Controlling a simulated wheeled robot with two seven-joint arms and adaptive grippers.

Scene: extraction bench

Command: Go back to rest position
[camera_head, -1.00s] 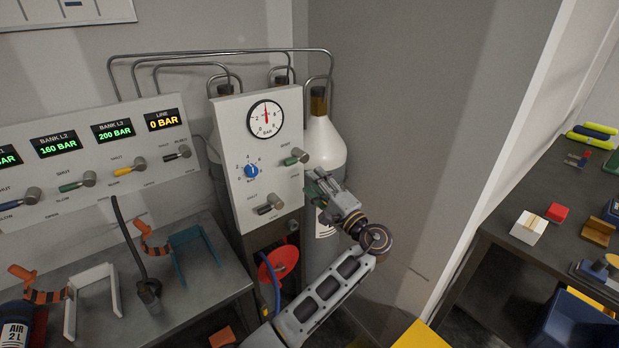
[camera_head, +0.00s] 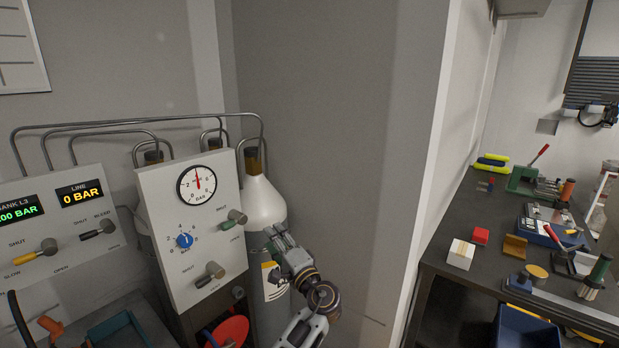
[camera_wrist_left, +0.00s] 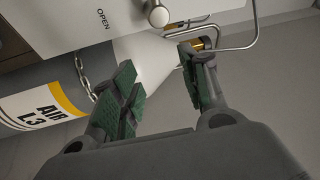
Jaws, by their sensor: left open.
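My left gripper (camera_head: 277,240) is in the head view, in front of the white gas cylinder (camera_head: 262,205) and just right of the white regulator panel (camera_head: 165,245). In the left wrist view its green-padded fingers (camera_wrist_left: 160,95) stand apart with nothing between them. Behind them are the cylinder, marked AIR L3 (camera_wrist_left: 38,108), its chain and the panel's lower edge. I cannot tell how far the fingers are from the cylinder. My right gripper is not in either view.
Left is a control panel (camera_head: 60,225) with lever valves and displays. The regulator panel has a gauge (camera_head: 197,185) and a blue knob (camera_head: 184,240). Right, past a wall edge, a dark bench (camera_head: 450,225) holds several small items, with a blue bin (camera_head: 525,330) below.

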